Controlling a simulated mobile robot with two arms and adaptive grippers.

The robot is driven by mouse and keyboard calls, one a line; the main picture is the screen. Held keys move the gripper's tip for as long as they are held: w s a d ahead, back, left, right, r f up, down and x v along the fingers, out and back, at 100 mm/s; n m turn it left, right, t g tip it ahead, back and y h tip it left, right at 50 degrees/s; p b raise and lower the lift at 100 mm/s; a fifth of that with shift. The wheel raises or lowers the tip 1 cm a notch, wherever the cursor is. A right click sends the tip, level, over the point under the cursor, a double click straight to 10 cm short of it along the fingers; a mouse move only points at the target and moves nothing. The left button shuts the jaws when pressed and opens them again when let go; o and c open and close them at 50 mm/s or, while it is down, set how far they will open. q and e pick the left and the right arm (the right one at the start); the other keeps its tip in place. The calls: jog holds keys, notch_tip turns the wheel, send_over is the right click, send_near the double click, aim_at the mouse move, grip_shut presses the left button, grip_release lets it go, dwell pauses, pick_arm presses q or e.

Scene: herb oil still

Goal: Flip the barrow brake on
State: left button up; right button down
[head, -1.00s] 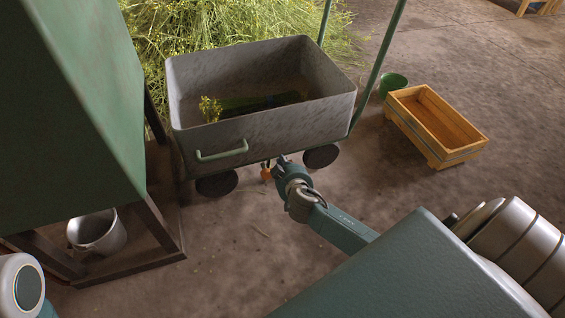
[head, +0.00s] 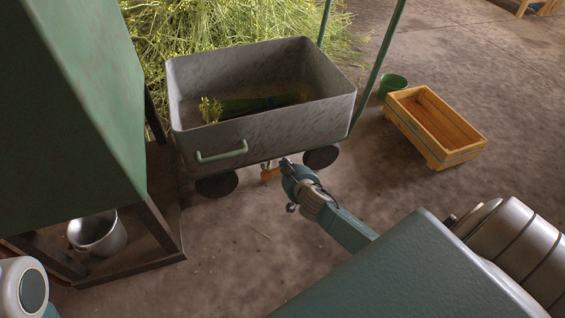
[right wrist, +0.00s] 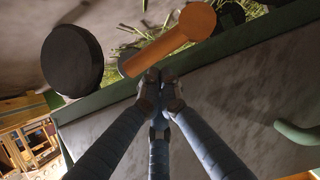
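The grey metal barrow (head: 262,130) stands in the middle of the head view, with a green handle (head: 222,152) on its near wall and dark wheels below. Its brake is an orange lever (head: 270,175) low under the near edge. The lever (right wrist: 165,45) is large in the right wrist view, lying slantwise beyond my fingertips. My right gripper (right wrist: 160,88) has its fingertips together with nothing between them, right beside the lever's end; I cannot tell whether they touch. In the head view my right gripper (head: 285,165) is just right of the lever. My left gripper is out of view.
A green still housing (head: 75,100) on a dark stand fills the left, with a metal pot (head: 97,233) under it. A wooden crate (head: 435,125) and a green bucket (head: 393,85) stand at right. Cut herbs (head: 230,25) lie behind the barrow. The near floor is open.

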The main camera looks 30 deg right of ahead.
jog(key=shift+s+d+f+m+y+p, duration=0.1)
jog(key=shift+d+f+m+y+p, duration=0.15)
jog(key=shift+f, duration=0.35)
jog(key=shift+d+f+m+y+p, duration=0.2)
jog(key=shift+f+m, duration=0.1)
jog(key=shift+f, duration=0.25)
jog(key=shift+s+d+f+m+y+p, duration=0.15)
jog(key=shift+d+f+m+y, duration=0.1)
jog(key=shift+f, duration=0.45)
jog(key=v, duration=1.2)
jog(key=shift+f, duration=0.15)
